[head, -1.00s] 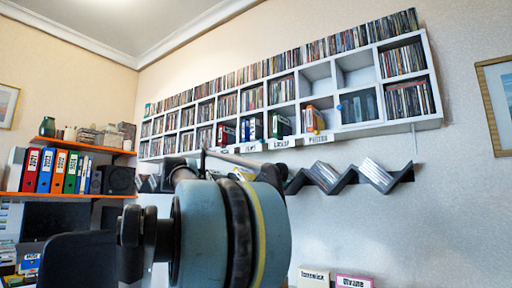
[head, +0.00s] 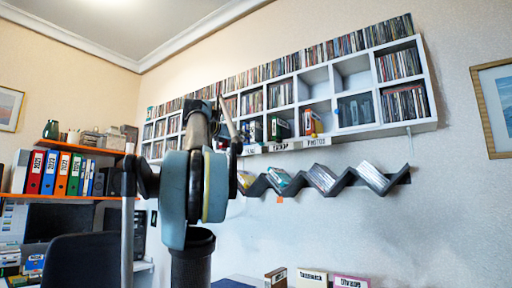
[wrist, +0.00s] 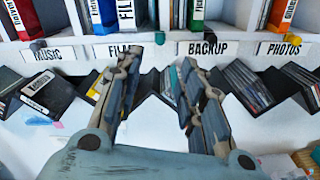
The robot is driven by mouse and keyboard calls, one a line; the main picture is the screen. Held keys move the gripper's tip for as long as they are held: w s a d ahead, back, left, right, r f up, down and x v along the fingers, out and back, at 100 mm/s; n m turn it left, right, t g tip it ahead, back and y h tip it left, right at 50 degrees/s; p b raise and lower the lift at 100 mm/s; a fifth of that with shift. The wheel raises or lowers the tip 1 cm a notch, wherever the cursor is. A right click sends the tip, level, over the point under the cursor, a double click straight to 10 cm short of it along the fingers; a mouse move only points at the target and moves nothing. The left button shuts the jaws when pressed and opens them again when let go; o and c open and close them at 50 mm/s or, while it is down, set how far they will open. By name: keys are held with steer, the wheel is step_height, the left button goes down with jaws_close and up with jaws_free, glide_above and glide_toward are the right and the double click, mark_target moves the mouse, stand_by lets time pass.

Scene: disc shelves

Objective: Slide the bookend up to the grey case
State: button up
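My gripper (wrist: 158,72) is open and empty in the wrist view. Its two fingers point up toward the shelf front, with a clear gap between them. In the head view my arm hides most of it. A dark grey, case-like panel (head: 359,108) stands in a lower compartment at the right of the wall shelf. A small blue piece (head: 338,116) shows at its left side; I cannot tell whether it is the bookend. Neither is clearly visible in the wrist view, where my gripper faces compartments further left.
The white wall shelf (head: 430,127) holds discs and binders. Labels such as BACKUP (wrist: 208,48) and PHOTOS (wrist: 284,49) run along its lower edge. Below it, a dark zigzag rack (head: 347,178) holds cases close to my fingers. A black chair (head: 80,262) stands lower left.

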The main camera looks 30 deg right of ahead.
steer(key=x, duration=1.4)
steer(key=shift+d, duration=0.2)
steer(key=shift+w, duration=0.1)
jaws_close()
